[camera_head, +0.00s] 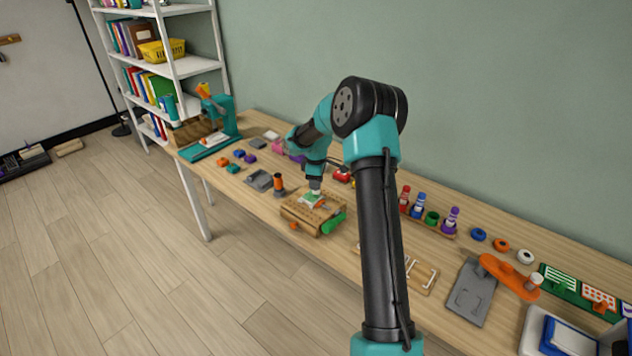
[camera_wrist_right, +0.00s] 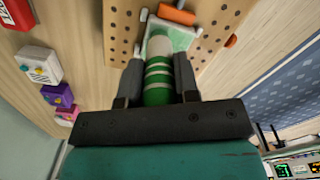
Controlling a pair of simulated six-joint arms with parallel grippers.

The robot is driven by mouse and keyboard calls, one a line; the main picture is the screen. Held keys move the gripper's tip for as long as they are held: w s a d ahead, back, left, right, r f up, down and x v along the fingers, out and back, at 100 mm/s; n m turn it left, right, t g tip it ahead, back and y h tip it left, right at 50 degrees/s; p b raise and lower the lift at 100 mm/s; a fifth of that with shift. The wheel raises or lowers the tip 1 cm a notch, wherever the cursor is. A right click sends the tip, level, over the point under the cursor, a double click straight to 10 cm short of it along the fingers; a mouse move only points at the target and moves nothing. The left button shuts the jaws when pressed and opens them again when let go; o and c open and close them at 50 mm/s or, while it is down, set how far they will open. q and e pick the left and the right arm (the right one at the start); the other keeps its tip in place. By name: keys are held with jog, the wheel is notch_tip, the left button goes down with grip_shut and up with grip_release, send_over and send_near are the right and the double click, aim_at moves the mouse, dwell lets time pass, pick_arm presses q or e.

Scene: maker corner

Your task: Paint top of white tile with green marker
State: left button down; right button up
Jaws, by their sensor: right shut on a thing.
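My right gripper (camera_wrist_right: 157,75) is shut on the green marker (camera_wrist_right: 158,88), a green barrel with pale rings and a pale end toward the tile. In the head view this gripper (camera_head: 315,182) is over the pegboard block. The white tile (camera_wrist_right: 184,37) lies on the perforated wooden block (camera_wrist_right: 207,50), with green colour showing on its top; the tile shows small in the head view (camera_head: 311,200). The marker's end is at or just above the tile; I cannot tell if it touches. An orange piece (camera_wrist_right: 176,14) sits at the tile's edge. My left gripper is out of view.
A rack (camera_head: 428,222) with red, blue and purple markers stands to the right. A green clamp handle (camera_head: 334,223) sticks out from the block's front. An orange-topped bottle (camera_head: 279,184) stands left of the block. Coloured blocks (camera_head: 238,155) lie farther left.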

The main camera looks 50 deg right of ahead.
jog(key=shift+w, duration=0.1)
jog(key=shift+w, duration=0.5)
jog(key=shift+w, duration=0.1)
dwell(0.4)
jog(key=shift+w+f, duration=0.15)
jog(key=shift+w, duration=0.35)
jog(key=shift+a, duration=0.1)
jog(key=shift+a, duration=0.6)
jog(key=shift+a, duration=0.15)
jog(key=shift+a, duration=0.45)
jog(key=shift+s, duration=0.2)
dwell(0.3)
